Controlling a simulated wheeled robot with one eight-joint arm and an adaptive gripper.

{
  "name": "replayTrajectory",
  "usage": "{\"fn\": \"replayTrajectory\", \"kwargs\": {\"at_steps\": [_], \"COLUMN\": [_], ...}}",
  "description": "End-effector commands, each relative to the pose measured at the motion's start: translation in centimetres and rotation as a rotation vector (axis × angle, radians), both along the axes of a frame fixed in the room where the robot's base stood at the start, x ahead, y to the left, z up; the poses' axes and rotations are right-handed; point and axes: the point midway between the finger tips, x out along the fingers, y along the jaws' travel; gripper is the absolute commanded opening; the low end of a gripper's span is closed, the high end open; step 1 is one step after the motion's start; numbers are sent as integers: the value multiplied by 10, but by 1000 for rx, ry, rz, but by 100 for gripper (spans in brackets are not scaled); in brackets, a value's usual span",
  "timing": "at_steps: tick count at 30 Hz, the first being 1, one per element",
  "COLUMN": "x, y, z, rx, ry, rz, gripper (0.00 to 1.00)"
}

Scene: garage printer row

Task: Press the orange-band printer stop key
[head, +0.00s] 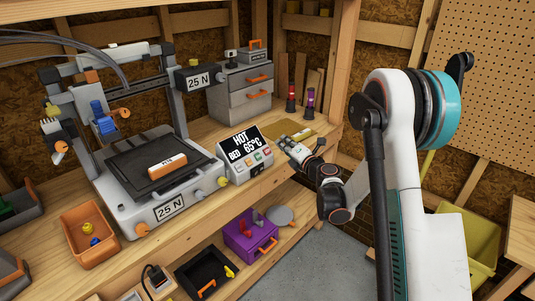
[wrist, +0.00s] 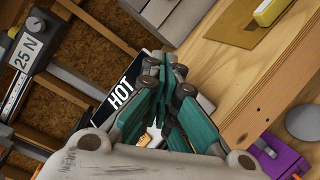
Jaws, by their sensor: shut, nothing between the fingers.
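The printer (head: 150,195) stands on the bench with a "25 N" plate on its front. An orange piece with a white label (head: 168,163) lies on its dark bed. Beside it is a grey control box (head: 236,178), its screen reading "HOT BED 65°C", with several small coloured keys (head: 257,158) below the screen. Which key is stop is too small to tell. My gripper (head: 285,143) is shut and empty just right of the box, apart from it as far as I can tell. In the wrist view my shut fingers (wrist: 168,75) cover most of the box; part of its screen (wrist: 123,93) shows.
A grey drawer cabinet (head: 241,92) stands behind, with red and purple bottles (head: 310,100) to its right. An orange bin (head: 88,232) sits front left. A purple box (head: 250,236) and black tray (head: 203,272) are on the lower shelf.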

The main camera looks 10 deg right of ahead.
Motion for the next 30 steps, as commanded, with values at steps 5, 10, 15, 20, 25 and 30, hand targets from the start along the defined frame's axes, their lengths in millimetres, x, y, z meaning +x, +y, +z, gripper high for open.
{"fn": "replayTrajectory", "kwargs": {"at_steps": [5,10,15,20,25,30], "x": [14,24,29,30,30,30], "y": [11,17,21,22,22,22], "z": [-19,-32,-37,-37,-37,-37], "rx": [0,0,0,0,0,0], "ry": [0,0,0,0,0,0], "rz": [1,0,-1,-1,-1,-1], "gripper": [0,0,0,0,0,0]}}
